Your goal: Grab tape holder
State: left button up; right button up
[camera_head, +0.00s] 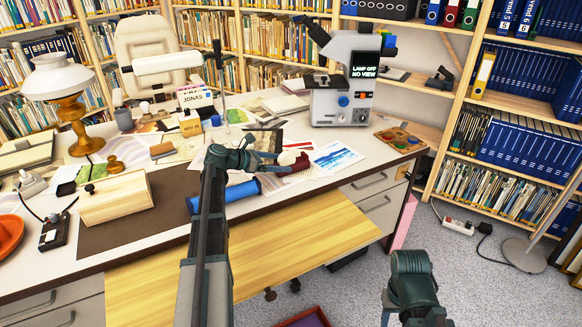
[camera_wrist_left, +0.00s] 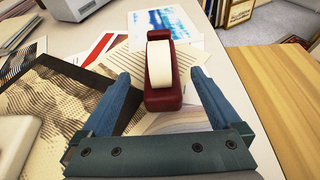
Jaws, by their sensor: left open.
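The tape holder is dark red with a roll of pale tape. It shows in the left wrist view (camera_wrist_left: 163,98) and, partly hidden by my gripper, in the head view (camera_head: 299,163). It stands upright on papers near the desk's front edge. My left gripper (camera_head: 279,164) is open, with its blue fingers pointing at the holder. In the left wrist view the fingers (camera_wrist_left: 159,80) lie on either side of the holder's near end, with a gap on each side. Part of my right arm shows at the lower right of the head view, but its jaws do not show.
A blue roll (camera_head: 222,197) lies beside my left arm. A microscope (camera_head: 342,95) stands behind the holder and a palette (camera_head: 400,139) lies to its right. A colourful print (camera_head: 336,157) lies beside the holder. The pulled-out wooden board (camera_head: 290,240) in front is clear.

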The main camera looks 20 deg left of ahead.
aim_at(291, 161)
pick_arm(q)
jog(key=shift+r+b+x, duration=0.25)
jog(key=shift+b+x, duration=0.05)
jog(key=shift+x, duration=1.05)
jog(key=shift+r+b+x, duration=0.25)
jog(key=shift+b+x, duration=0.05)
jog(key=shift+x, duration=1)
jog(key=shift+w+d, duration=0.1)
jog(key=shift+d, duration=0.05)
grip_shut()
